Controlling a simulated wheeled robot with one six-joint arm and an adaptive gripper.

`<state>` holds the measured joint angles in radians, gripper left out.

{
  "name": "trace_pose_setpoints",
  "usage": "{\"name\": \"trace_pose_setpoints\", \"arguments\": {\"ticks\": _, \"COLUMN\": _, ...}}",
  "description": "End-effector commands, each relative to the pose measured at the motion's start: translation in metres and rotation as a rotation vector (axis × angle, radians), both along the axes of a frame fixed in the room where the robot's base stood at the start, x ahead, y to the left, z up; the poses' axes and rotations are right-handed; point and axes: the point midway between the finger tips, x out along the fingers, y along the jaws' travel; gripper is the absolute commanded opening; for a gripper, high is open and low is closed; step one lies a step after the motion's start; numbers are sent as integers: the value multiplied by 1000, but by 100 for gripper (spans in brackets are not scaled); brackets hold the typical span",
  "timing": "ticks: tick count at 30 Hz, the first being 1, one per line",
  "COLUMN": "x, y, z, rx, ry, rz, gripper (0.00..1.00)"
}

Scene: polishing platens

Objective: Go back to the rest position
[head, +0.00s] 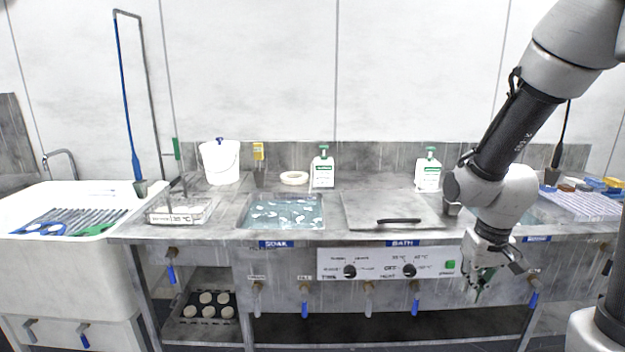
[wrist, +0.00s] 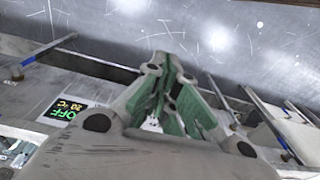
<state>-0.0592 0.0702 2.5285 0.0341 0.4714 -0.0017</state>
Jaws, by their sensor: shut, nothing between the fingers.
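My gripper (head: 480,292) hangs at the end of my arm on the right side of the head view, in front of the bench's front panel. It points downward, and no object shows in it. In the wrist view my gripper (wrist: 168,62) has its green-padded fingers drawn together at the tips. Scratched grey metal fills the top of that view. A small display (wrist: 68,110) with green "OFF" and yellow "20 °C" lettering shows at its left.
The steel bench holds a soak basin (head: 283,222), a lidded bath (head: 385,208), a white bucket (head: 221,162) and two green-capped bottles (head: 322,170). Blue-handled taps (head: 304,300) and a control panel (head: 388,264) line the front. A white sink (head: 90,275) stands left.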

Motion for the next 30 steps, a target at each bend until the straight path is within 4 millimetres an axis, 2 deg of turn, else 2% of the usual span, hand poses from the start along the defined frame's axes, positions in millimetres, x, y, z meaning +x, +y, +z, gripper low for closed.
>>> {"name": "trace_pose_setpoints", "arguments": {"ticks": 1, "x": -15, "y": -2, "z": 24, "rx": -1, "ry": 10, "rz": -1, "gripper": 0}}
{"name": "trace_pose_setpoints", "arguments": {"ticks": 3, "x": -39, "y": -6, "z": 54, "rx": -4, "ry": 35, "rz": -1, "gripper": 0}}
{"name": "trace_pose_setpoints", "arguments": {"ticks": 9, "x": -95, "y": -15, "z": 126, "rx": -12, "ry": -17, "rz": -11, "gripper": 0}}
{"name": "trace_pose_setpoints", "arguments": {"ticks": 15, "x": -111, "y": -20, "z": 172, "rx": -12, "ry": -215, "rz": -26, "gripper": 0}}
{"name": "trace_pose_setpoints", "arguments": {"ticks": 21, "x": -117, "y": -22, "z": 189, "rx": -10, "ry": -302, "rz": -36, "gripper": 0}}
{"name": "trace_pose_setpoints", "arguments": {"ticks": 30, "x": -117, "y": -22, "z": 189, "rx": -10, "ry": -304, "rz": -38, "gripper": 0}}
